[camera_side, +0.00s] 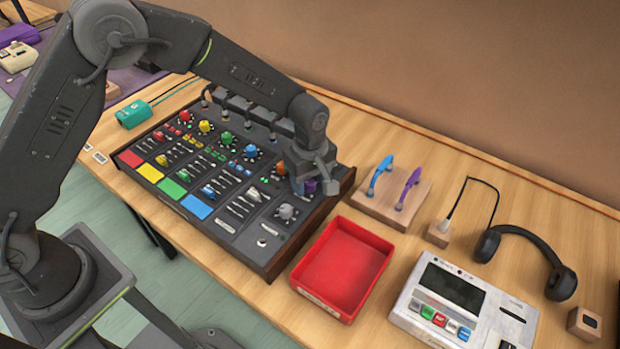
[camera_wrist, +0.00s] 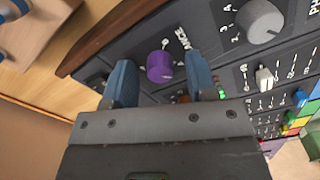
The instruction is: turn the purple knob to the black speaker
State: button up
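The purple knob (camera_wrist: 160,66) sits on the dark mixer panel, and in the wrist view it shows between my two blue-grey fingertips. My gripper (camera_wrist: 162,80) is open, with a gap on each side of the knob. In the side view my gripper (camera_side: 318,186) is low over the right end of the mixer, and the purple knob (camera_side: 310,186) is partly hidden beside it. White markings are printed on the panel by the knob. I cannot make out a black speaker symbol among them.
The mixer (camera_side: 225,190) carries several coloured knobs, sliders and pads; a grey knob (camera_wrist: 259,21) is close to the purple one. A red tray (camera_side: 345,268), a wooden block (camera_side: 392,199) with blue and purple handles, a grey device (camera_side: 463,305) and black headphones (camera_side: 563,284) lie to the right.

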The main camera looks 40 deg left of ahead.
jog(key=c, duration=0.9)
jog(key=shift+m, duration=0.3)
